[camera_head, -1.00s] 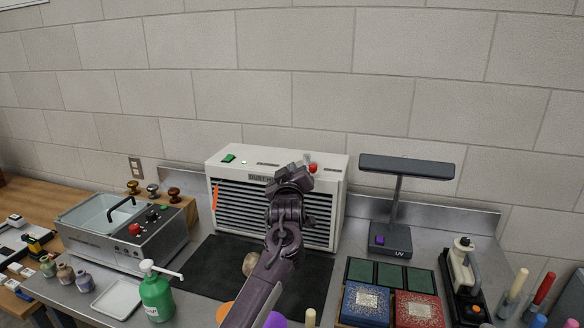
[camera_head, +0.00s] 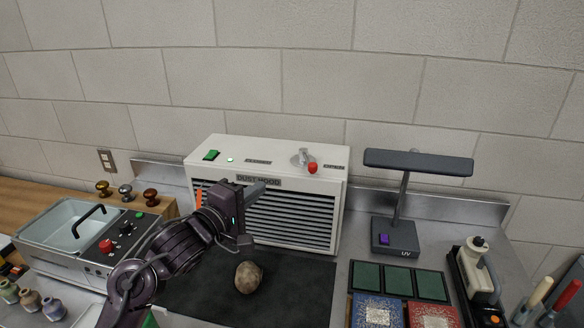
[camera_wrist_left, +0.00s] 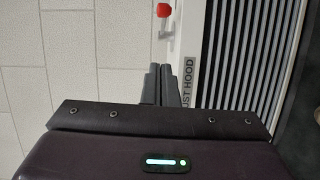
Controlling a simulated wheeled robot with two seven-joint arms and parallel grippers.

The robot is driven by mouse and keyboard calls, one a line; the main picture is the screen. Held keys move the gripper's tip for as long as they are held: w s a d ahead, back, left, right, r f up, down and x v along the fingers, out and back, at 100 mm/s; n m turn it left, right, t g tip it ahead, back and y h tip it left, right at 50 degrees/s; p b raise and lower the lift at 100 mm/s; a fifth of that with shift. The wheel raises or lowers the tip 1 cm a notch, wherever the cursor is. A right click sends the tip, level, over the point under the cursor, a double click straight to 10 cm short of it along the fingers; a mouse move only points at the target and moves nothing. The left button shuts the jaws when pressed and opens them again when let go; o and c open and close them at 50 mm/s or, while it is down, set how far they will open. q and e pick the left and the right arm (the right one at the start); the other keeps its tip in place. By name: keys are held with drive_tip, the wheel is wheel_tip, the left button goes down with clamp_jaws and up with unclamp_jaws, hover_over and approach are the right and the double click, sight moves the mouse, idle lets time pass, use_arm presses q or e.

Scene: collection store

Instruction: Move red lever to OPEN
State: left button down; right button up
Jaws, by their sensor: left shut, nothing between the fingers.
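The red lever (camera_head: 312,168) is a red knob on a short metal arm, on top of the white dust hood near its right end. The knob points toward the front right. It also shows in the left wrist view (camera_wrist_left: 164,11), beyond the fingertips. The dust hood (camera_head: 342,180) stands against the wall. Labels lie on its top beside the lever, too small to read. My left gripper (camera_head: 256,188) is in front of the hood's upper front edge, left of the lever and apart from it. Its fingers (camera_wrist_left: 162,86) are shut and empty. My right gripper is not in view.
A green switch (camera_head: 211,155) and a small lit lamp are on the hood's left top. A brown round object (camera_head: 248,277) lies on the black mat (camera_head: 300,285). A UV lamp (camera_head: 398,236) stands to the right, a sink unit (camera_head: 130,250) to the left.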

use_arm(q)
drive_tip(key=p+x, duration=0.2)
drive_tip(key=x, duration=0.3)
drive_tip(key=p, duration=0.2)
approach(308, 161)
drive_tip(key=x, duration=0.3)
drive_tip(key=shift+d+r, duration=0.1)
drive_tip(key=shift+d, duration=0.4)
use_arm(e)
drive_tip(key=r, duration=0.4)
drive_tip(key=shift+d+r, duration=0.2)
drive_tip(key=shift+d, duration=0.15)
